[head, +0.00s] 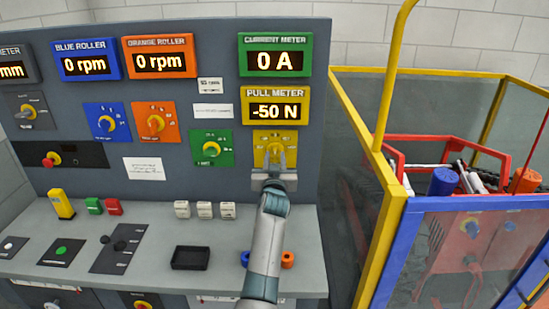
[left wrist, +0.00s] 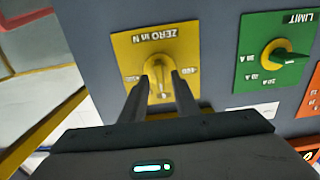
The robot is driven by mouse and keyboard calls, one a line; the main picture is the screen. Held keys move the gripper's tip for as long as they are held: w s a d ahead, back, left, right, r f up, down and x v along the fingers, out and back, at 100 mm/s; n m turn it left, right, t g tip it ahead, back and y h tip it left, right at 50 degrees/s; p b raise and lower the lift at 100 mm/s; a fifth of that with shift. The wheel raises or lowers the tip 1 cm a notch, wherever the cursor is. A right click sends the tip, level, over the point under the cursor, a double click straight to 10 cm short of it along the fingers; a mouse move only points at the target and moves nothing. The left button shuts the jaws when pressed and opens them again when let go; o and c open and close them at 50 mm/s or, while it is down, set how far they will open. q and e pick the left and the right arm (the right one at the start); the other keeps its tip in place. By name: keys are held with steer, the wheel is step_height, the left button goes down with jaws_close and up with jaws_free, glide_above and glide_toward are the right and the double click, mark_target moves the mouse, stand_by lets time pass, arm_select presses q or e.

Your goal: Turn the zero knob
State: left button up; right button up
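The zero knob (head: 275,149) is a yellow knob on a yellow plate at the right of the dark panel, below the pull meter (head: 276,106), which reads -50 N. In the left wrist view the plate reads "ZERO in N" upside down, and the knob (left wrist: 160,74) sits in its middle. My left gripper (head: 276,160) is right in front of the plate. In the left wrist view its fingers (left wrist: 162,84) are apart, one on each side of the knob's grip, with gaps seen between. Whether either finger touches the knob is unclear. My right gripper is not in view.
A green limit knob (head: 211,148) sits to the left, with orange (head: 155,122) and blue (head: 106,122) knobs beyond. The desk (head: 140,270) below holds a black tray (head: 190,257) and small blocks. A yellow-framed cage (head: 395,215) stands close on the right.

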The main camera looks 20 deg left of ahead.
arm_select(q)
steer(key=shift+c, duration=0.9)
jaws_close()
steer(key=shift+m, duration=0.3)
steer(key=m, duration=0.7)
steer(key=shift+d, duration=0.1)
